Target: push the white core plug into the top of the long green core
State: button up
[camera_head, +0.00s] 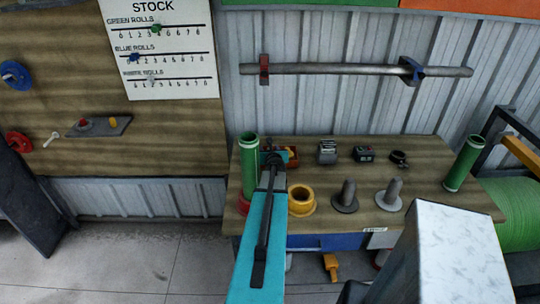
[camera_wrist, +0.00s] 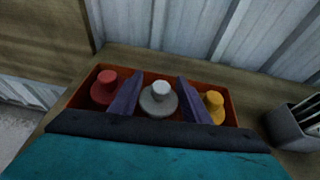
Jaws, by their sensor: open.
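The white core plug (camera_wrist: 158,101) stands upright in an orange-red tray (camera_wrist: 82,94), between a red plug (camera_wrist: 103,88) and a yellow plug (camera_wrist: 214,107). My gripper (camera_wrist: 159,80) is open, with one dark finger on each side of the white plug. I cannot tell whether the fingers touch it. In the head view my gripper (camera_head: 272,158) is over the tray (camera_head: 292,154), which it mostly hides. One green core (camera_head: 249,160) stands upright just left of my arm. Another green core (camera_head: 462,165) stands at the bench's right. I cannot tell which is the long one.
On the bench (camera_head: 428,155) are a yellow flanged ring (camera_head: 301,200), two grey pegs on round bases (camera_head: 345,197) (camera_head: 389,195), and small dark items behind them. A red flange (camera_head: 243,204) is at the left core's foot. A large green roll (camera_head: 515,212) is far right.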

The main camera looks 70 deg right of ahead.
jog(key=shift+c, duration=0.3)
grip_shut()
jog(key=shift+r, duration=0.1)
jog(key=shift+r+p, duration=1.2)
jog(key=shift+r, duration=3.7)
